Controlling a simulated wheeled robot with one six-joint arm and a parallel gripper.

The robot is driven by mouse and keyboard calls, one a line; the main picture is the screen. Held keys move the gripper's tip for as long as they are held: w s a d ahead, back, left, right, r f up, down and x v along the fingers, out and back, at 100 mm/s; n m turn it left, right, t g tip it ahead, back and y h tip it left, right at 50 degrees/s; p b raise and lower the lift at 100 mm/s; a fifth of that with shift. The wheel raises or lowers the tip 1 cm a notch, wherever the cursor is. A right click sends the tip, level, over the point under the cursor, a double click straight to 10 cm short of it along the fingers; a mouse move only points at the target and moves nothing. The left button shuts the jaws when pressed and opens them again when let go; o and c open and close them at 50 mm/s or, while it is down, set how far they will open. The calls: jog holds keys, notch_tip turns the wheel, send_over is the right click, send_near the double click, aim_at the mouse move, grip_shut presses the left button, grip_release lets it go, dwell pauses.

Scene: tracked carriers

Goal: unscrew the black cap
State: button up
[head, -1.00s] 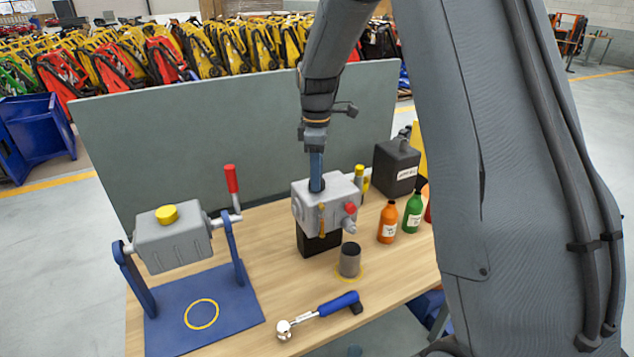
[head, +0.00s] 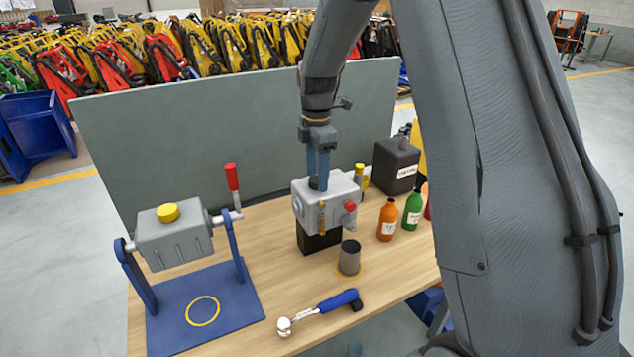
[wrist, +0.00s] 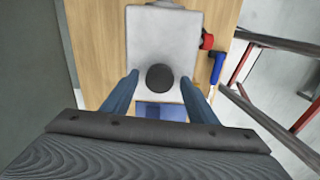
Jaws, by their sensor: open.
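The black cap (wrist: 159,78) is a dark round cap on top of the light grey housing (wrist: 149,37). In the head view the cap (head: 314,184) is partly hidden by my fingers, and the housing (head: 312,205) stands on a black block. My gripper (head: 317,182) points down over the housing with its blue fingers apart. In the wrist view the open gripper (wrist: 160,76) has one fingertip on each side of the cap, with gaps visible. I cannot tell exactly how low the tips reach beside it.
A red knob (head: 350,206) sticks out of the housing's right side. A blue stand (head: 165,318) is at left; bottles (head: 387,221) and a black canister (head: 397,166) are at right.

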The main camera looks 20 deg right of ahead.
jog(key=m, duration=0.7)
jog(key=shift+m, duration=0.4)
jog(key=m, duration=2.1)
jog(key=shift+r, duration=0.1)
